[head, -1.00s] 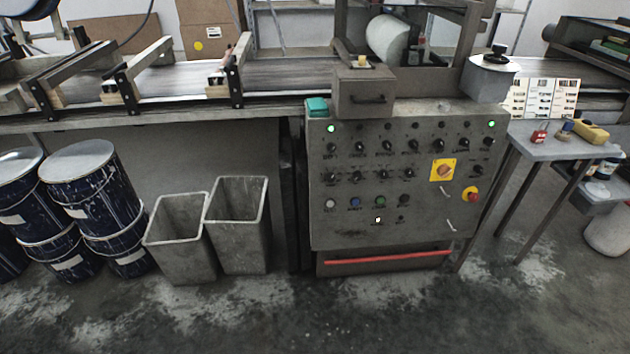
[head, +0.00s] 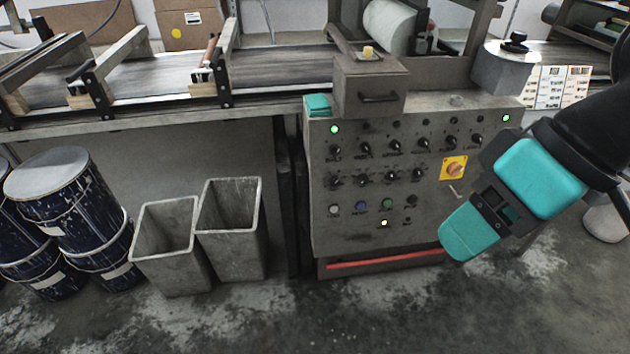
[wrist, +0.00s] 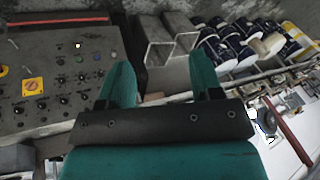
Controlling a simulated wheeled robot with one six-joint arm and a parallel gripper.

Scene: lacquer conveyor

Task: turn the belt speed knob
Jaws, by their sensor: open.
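The grey control panel (head: 335,240) carries two rows of black knobs (head: 396,147). Their labels are too small to read, so I cannot tell which one is the belt speed knob. A yellow plate with an orange rotary switch (head: 454,168) sits at the right of the lower row. My teal gripper (head: 468,232) is in front of the panel's lower right part and hides some of it. In the wrist view my gripper (wrist: 161,76) is open and empty, its two fingers apart. The panel (wrist: 45,60) lies left of the fingers there, with knobs (wrist: 64,98) and the yellow plate visible.
Two grey bins (head: 232,230) stand left of the panel, with blue drums (head: 75,210) beyond. A metal box with a handle (head: 370,85) stands above the panel, in front of the conveyor (head: 140,75). A red bar (head: 385,260) runs below the panel. The floor in front is clear.

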